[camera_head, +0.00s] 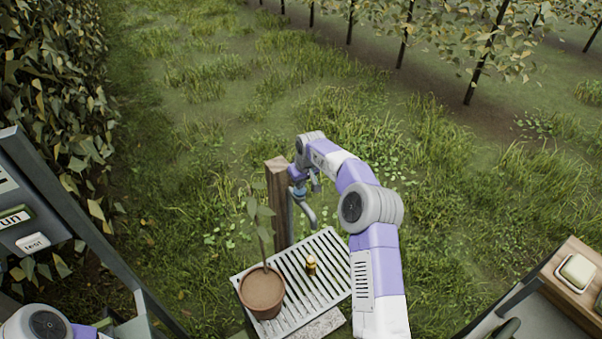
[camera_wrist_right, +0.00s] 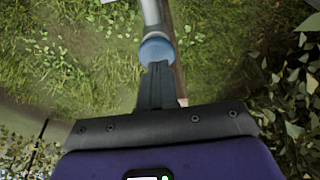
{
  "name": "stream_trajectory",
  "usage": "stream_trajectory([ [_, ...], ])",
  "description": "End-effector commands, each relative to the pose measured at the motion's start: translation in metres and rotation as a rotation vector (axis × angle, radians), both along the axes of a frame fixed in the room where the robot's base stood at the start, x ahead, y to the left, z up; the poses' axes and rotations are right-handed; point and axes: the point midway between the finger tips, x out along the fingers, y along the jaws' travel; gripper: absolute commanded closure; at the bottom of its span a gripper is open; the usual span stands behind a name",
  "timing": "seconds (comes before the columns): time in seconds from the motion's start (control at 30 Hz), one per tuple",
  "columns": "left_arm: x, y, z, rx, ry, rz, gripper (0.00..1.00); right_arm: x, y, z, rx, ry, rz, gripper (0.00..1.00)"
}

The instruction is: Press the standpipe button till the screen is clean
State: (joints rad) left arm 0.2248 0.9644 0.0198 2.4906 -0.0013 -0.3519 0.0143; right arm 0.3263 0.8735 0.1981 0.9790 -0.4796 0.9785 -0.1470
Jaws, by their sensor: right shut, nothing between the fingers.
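The standpipe is a grey bent pipe (camera_head: 309,214) beside a wooden post (camera_head: 277,200). Its round blue button (camera_head: 298,189) sits at the top of the pipe. My right gripper (camera_head: 299,179) is shut and empty, right at the button. In the right wrist view the shut fingertips (camera_wrist_right: 158,67) overlap the near edge of the blue button (camera_wrist_right: 157,50); I cannot tell whether they press it. No water shows at the spout. A pale slatted grate (camera_head: 327,246) lies below; I cannot tell whether it is the screen. My left gripper is out of view.
A potted plant (camera_head: 262,291) and a small golden object (camera_head: 311,265) stand on the grate. A wooden surface (camera_head: 575,312) with a pale block is at lower right. Grass lies behind.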

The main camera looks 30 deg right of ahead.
Motion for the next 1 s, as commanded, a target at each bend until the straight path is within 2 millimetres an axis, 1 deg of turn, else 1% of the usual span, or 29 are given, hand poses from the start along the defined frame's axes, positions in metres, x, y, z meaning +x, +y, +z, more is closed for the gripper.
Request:
stream_trajectory([
  [0.03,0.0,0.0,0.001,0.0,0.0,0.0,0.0,0.0,0.0,-0.005,0.002,0.001,0.001,1.0],
  [0.17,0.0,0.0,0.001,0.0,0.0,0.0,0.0,0.0,0.001,-0.012,0.001,0.0,0.001,1.0],
  [0.53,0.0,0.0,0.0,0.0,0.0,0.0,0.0,0.0,0.001,-0.014,0.001,-0.001,0.001,1.0],
  [0.8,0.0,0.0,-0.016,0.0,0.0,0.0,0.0,0.0,0.0,-0.042,0.0,0.003,0.001,1.0],
  [1.0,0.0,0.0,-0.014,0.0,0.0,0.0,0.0,-0.002,0.001,-0.044,0.003,0.011,0.002,1.0],
])
